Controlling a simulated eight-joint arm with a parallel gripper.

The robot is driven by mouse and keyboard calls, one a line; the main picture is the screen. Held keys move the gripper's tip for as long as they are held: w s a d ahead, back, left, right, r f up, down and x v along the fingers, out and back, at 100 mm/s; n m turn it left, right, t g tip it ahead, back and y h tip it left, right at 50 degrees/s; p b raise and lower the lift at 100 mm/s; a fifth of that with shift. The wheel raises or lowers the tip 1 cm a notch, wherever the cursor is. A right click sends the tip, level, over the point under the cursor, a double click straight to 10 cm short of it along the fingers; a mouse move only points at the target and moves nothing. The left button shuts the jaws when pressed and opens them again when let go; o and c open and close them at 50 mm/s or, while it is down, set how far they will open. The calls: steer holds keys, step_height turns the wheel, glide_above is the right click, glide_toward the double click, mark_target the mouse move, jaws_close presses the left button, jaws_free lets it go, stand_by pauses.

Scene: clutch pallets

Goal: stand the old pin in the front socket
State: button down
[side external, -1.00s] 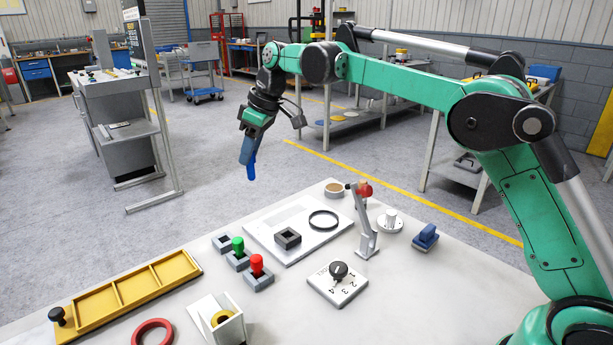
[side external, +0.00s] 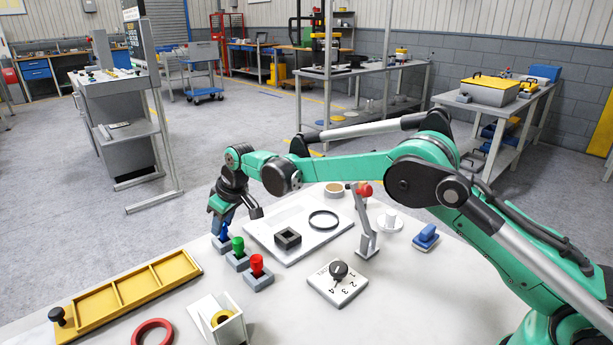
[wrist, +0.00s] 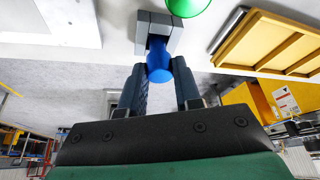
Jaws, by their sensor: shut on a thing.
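My gripper (side external: 222,222) is shut on a blue pin (side external: 224,231), pointing down at the far-left grey socket block (side external: 220,247). In the wrist view the blue pin (wrist: 158,68) lies between the fingers, its lower end over or in the opening of the socket block (wrist: 142,32). I cannot tell how deep it sits. A green pin (side external: 238,244) stands in the middle socket block (side external: 237,262). A red pin (side external: 257,262) stands in the nearest block (side external: 260,281). Which pin is the old one is not marked.
A yellow divided tray (side external: 136,288) lies at left. A white plate (side external: 268,235) bears a square grey block (side external: 287,238) and a black ring (side external: 323,219). A red-topped lever (side external: 367,220) and numbered dial (side external: 337,283) stand to the right. The green pin is close beside my gripper.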

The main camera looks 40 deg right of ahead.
steer(key=shift+f, duration=0.15)
steer(key=c, duration=0.6)
jaws_free()
